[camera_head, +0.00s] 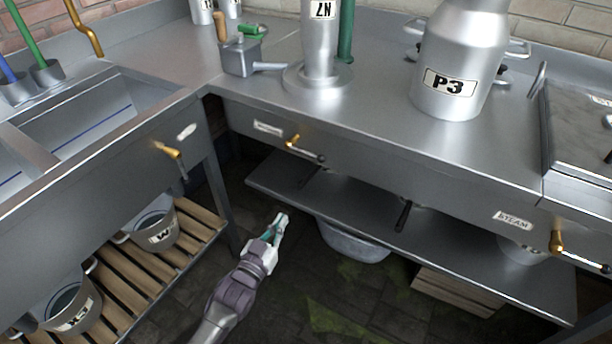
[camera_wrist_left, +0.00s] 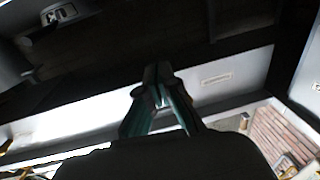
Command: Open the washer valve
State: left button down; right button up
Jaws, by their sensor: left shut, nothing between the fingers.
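Brass valves with dark lever handles sit on the counter fronts. One middle valve (camera_head: 292,141) is on the front panel beside a small label (camera_head: 268,127) too blurred to read; its lever points right and slightly down. Another valve (camera_head: 172,152) is on the sink front at the left, its lever hanging down. I cannot tell which is the washer valve. My left gripper (camera_head: 282,217) is shut and empty, below and in front of the middle valve, clear of it. Its closed fingers (camera_wrist_left: 160,88) also show in the left wrist view, with a pale label plate (camera_wrist_left: 216,80) beyond.
A third valve (camera_head: 557,243) beside a STEAM label (camera_head: 512,221) is at the right. A lower shelf (camera_head: 375,226) runs under the counter, with a metal tub (camera_head: 352,246) beneath. A P3 churn (camera_head: 462,65) stands on the counter. A slatted rack (camera_head: 150,262) holds buckets at the left.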

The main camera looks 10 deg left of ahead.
pick_arm(q)
notch_tip(320, 180, up, 15)
jog(key=d+m+t+h+b, duration=0.1)
jog(key=d+t+h+b, duration=0.1)
jog(key=t+h+b, duration=0.1)
jog(key=shift+s+t+h+b, duration=0.4)
jog(key=shift+t+b, duration=0.4)
jog(key=shift+t, duration=0.2)
pick_arm(e)
notch_tip(320, 180, up, 8)
jog(key=t, duration=0.1)
jog(key=shift+s+r, duration=0.2)
jog(key=shift+s, duration=0.1)
pick_arm(q)
jog(key=shift+f, duration=0.1)
jog(key=w+d+r+b, duration=0.1)
jog(key=w+d+b, duration=0.1)
jog(key=w, duration=0.7)
jog(key=shift+d+b, duration=0.35)
jog(key=shift+d, duration=0.2)
pick_arm(e)
jog(key=w+a+r+t+y, duration=0.2)
jog(key=w+a+r+t, duration=0.1)
jog(key=w+r+t, duration=0.4)
jog(key=shift+w+a+r, duration=0.2)
jog(key=shift+w+a, duration=0.05)
jog(key=shift+w, duration=0.85)
